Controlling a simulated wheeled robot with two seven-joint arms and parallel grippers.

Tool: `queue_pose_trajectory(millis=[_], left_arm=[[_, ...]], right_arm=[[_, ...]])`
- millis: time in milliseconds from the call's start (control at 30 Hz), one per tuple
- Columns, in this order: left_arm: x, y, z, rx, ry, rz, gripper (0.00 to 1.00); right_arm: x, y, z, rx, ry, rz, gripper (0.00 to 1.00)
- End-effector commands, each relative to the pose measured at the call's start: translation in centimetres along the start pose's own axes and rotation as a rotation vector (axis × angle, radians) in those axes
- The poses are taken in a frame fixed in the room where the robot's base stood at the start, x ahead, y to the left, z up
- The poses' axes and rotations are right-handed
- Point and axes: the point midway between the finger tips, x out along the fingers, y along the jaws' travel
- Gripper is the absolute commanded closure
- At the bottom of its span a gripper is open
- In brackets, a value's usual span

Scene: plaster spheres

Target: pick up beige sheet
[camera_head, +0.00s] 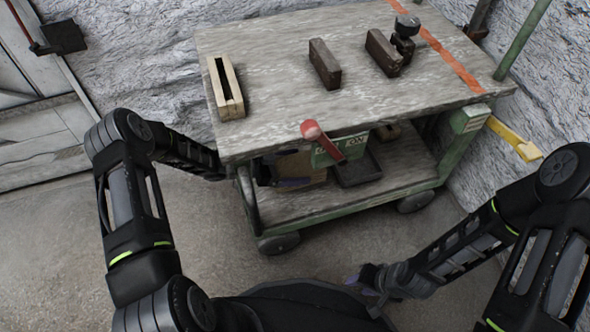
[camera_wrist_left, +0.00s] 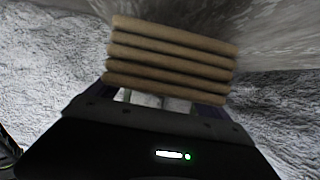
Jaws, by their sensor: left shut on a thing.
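The beige sheet (camera_wrist_left: 170,60) shows in the left wrist view as a flat, ridged tan piece with several parallel folds or layers. My left gripper (camera_wrist_left: 157,98) is shut on its near edge. In the head view the left arm reaches under the cart's top board, and the sheet (camera_head: 302,167) is partly visible there above the lower shelf, beside the left gripper (camera_head: 290,182). The top board and a red-handled part hide much of both. My right gripper (camera_head: 362,279) is low at the front, away from the cart; its jaw opening is not clear.
The wooden cart (camera_head: 290,110) carries a light slotted block (camera_head: 225,88), two dark brown blocks (camera_head: 325,64) (camera_head: 383,52) and a black knob (camera_head: 406,28). A dark tray (camera_head: 358,172) sits on the lower shelf. The red handle (camera_head: 312,131) juts out in front. Floor at left is clear.

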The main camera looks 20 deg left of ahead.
Motion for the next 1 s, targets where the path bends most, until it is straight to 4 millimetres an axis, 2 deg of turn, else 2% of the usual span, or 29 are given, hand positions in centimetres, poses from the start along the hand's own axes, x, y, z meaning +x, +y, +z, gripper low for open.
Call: queue_pose_trajectory(millis=[33, 100, 300, 1000], left_arm=[[-0.6, -0.1, -1.6, 0.004, 0.001, 0.000, 0.63], [-1.1, -0.1, -2.8, 0.003, 0.000, 0.000, 0.63], [-2.1, 0.0, -5.2, 0.001, 0.001, 0.001, 0.63], [-2.2, 0.0, -5.4, 0.000, 0.001, 0.000, 0.63]], right_arm=[[-0.9, -0.3, 0.0, 0.000, -0.002, 0.000, 0.64], [-1.5, -0.5, 0.1, -0.001, -0.005, 0.000, 0.64], [-2.4, -0.7, 0.2, -0.001, -0.012, 0.000, 0.64], [-2.4, -0.7, 0.3, -0.001, -0.014, 0.000, 0.64]])
